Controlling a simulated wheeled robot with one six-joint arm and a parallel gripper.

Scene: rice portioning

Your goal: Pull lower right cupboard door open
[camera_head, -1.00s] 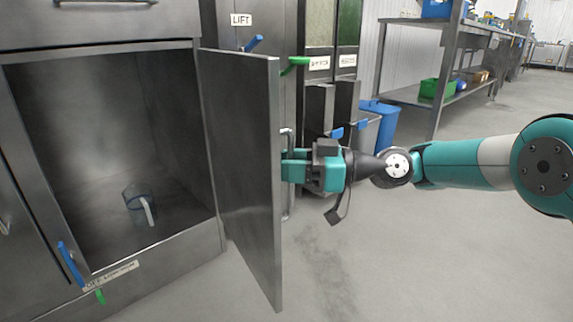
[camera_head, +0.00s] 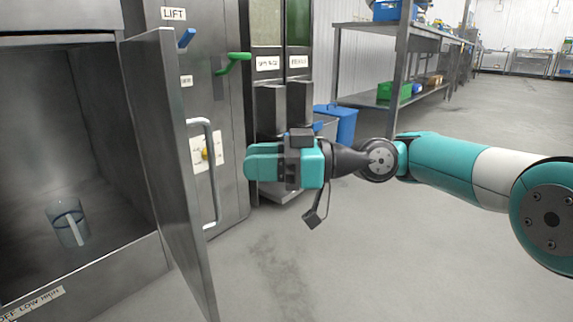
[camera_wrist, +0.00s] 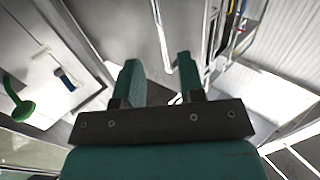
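The steel cupboard door (camera_head: 165,150) stands swung well open, seen at a steep angle in the head view. Its vertical bar handle (camera_head: 214,180) is on the door's outer face, to the right. My gripper (camera_head: 247,165) is to the right of the handle, apart from it, and empty. In the wrist view my gripper (camera_wrist: 158,68) has its two green fingers spread, with a thin bar, likely the handle (camera_wrist: 161,32), beyond and between the tips. The cupboard interior (camera_head: 70,130) is exposed at the left.
A clear jug (camera_head: 68,222) stands inside the cupboard. Behind the door is a steel lift cabinet (camera_head: 160,60) with blue and green levers. A blue bin (camera_head: 340,125) and a shelf table (camera_head: 385,105) stand farther back. The floor at the right is clear.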

